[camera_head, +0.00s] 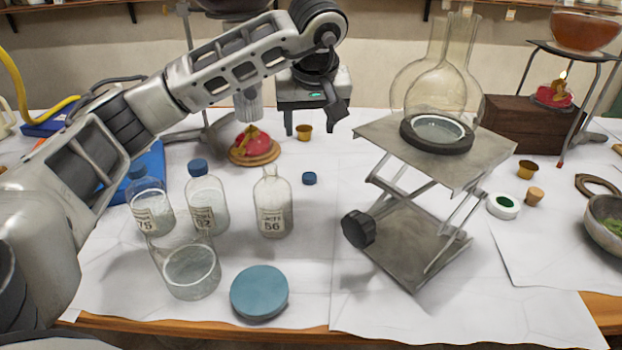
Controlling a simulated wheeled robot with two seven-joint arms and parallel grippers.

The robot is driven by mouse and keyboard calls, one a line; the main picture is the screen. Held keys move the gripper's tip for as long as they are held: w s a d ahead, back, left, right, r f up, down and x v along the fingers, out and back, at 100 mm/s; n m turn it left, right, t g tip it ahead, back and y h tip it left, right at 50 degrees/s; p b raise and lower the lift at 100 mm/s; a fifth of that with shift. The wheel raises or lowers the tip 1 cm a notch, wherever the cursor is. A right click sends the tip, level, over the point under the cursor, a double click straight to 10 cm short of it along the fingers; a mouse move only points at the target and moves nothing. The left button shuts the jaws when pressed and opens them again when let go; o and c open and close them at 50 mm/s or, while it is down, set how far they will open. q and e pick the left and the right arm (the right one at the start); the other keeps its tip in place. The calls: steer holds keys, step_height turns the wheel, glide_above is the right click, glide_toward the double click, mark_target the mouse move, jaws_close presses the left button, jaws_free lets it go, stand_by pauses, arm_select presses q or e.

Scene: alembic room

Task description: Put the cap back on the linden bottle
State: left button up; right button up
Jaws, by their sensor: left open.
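An uncapped clear glass bottle (274,205) with a label reading 56 stands upright on the white-covered table. A small blue cap (309,178) lies on the table just right of it. Two similar bottles, one labelled 75 (150,205) and another (207,200), stand to the left with blue caps on. No label legibly says linden. My left gripper (312,118) is open and empty, with its fingers pointing down, above and behind the small cap. My right gripper is not in view.
An open glass jar (190,272) and a wide teal lid (259,292) are near the front edge. A lab jack (440,150) with a flask (440,75) stands right of the cap. A red burner (252,142) and brass cup (304,131) are behind.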

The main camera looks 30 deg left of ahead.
arm_select(q)
steer(key=b, duration=0.1)
glide_toward(309, 176)
steer(key=shift+w+a+f, duration=0.15)
steer(key=shift+a+f, duration=0.15)
steer(key=shift+f, duration=0.25)
steer(key=shift+w+a+f, duration=0.15)
steer(key=shift+a+f, duration=0.2)
steer(key=shift+f, duration=0.35)
steer(key=shift+w, duration=0.1)
steer(key=shift+w+f, duration=0.1)
steer(key=shift+f, duration=0.3)
steer(key=x, duration=0.3)
steer(key=shift+w+d+f, duration=0.15)
steer(key=shift+f, duration=0.25)
steer(key=shift+w+f, duration=0.15)
steer(key=shift+f, duration=0.2)
steer(key=c, duration=1.1)
